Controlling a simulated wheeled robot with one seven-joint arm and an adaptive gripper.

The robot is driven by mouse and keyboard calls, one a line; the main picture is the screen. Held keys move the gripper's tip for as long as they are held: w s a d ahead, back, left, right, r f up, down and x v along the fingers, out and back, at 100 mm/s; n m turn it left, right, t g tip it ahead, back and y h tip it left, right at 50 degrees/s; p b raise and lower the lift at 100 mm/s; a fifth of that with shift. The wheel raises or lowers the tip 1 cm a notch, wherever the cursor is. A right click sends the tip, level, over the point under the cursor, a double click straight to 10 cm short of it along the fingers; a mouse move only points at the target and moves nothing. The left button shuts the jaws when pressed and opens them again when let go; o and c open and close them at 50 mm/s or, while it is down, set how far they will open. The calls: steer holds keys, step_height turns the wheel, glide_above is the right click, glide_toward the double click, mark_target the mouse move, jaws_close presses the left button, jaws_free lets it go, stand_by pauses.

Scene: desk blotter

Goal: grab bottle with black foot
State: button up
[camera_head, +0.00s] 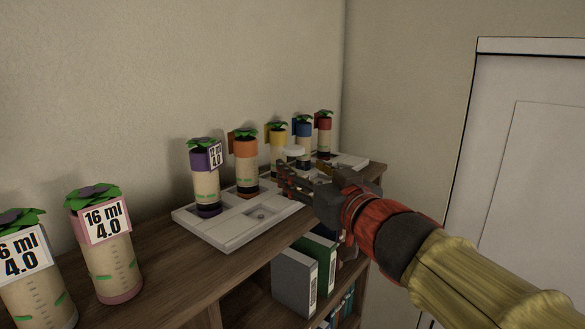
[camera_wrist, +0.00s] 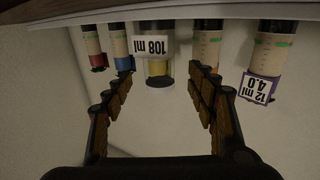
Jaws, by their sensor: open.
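A row of bottles with green leafy tops stands along the wall: purple (camera_head: 205,180), orange (camera_head: 246,165), yellow (camera_head: 276,150), blue (camera_head: 303,140) and red (camera_head: 324,140). Several show dark bands low on their bodies; I cannot tell clearly which has the black foot. My gripper (camera_head: 302,178) is open and empty in front of the row, at the yellow bottle's side. In the wrist view, which is upside down, a wide clear vessel with a 108 ml label (camera_wrist: 153,47) sits between the fingers (camera_wrist: 160,95), beyond them. A white-topped item (camera_head: 293,151) stands near my fingers.
The bottles stand on pale trays (camera_head: 240,236) on a wooden shelf (camera_head: 185,270). Two more bottles (camera_head: 107,262) (camera_head: 35,285) labelled 16 ml 4.0 stand at near left. Binders (camera_head: 294,285) are below. A white door (camera_head: 525,150) is at right.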

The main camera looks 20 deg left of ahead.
mark_target(298, 166)
steer(key=x, duration=0.6)
steer(key=shift+w+f+b, duration=0.15)
steer(key=shift+f+b, duration=0.05)
steer(key=shift+b, duration=0.15)
steer(key=shift+c, duration=0.5)
steer(key=c, duration=1)
steer(key=shift+r, duration=0.1)
steer(key=shift+c, duration=0.2)
